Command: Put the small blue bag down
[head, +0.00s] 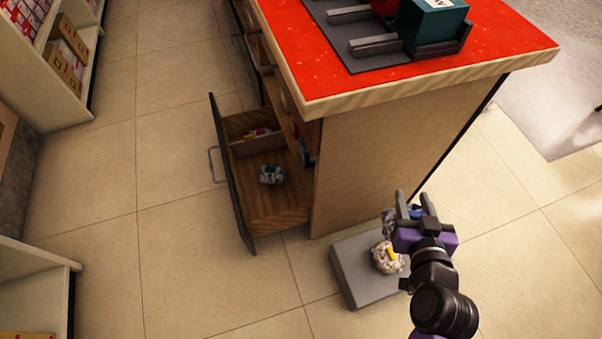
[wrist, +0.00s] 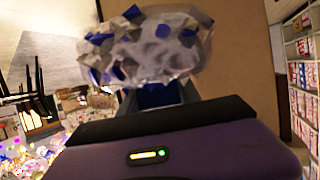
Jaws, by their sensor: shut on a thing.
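My gripper (head: 415,208) is at the lower right of the head view, beside the counter's end panel. It is shut on a crumpled, shiny white bag with blue patches, the small blue bag (wrist: 150,48), which fills the top of the wrist view. In the head view the bag (head: 389,221) shows only partly behind the fingers. It appears held above the grey box-like platform (head: 352,270) on the floor; the exact height is hard to tell.
A white and yellow bag (head: 384,257) sits on the platform. An open wooden drawer (head: 276,212) holds a grey-blue crumpled item (head: 270,175). The red counter (head: 310,60) stands above. Shelves (head: 50,85) line the left; floor between is clear.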

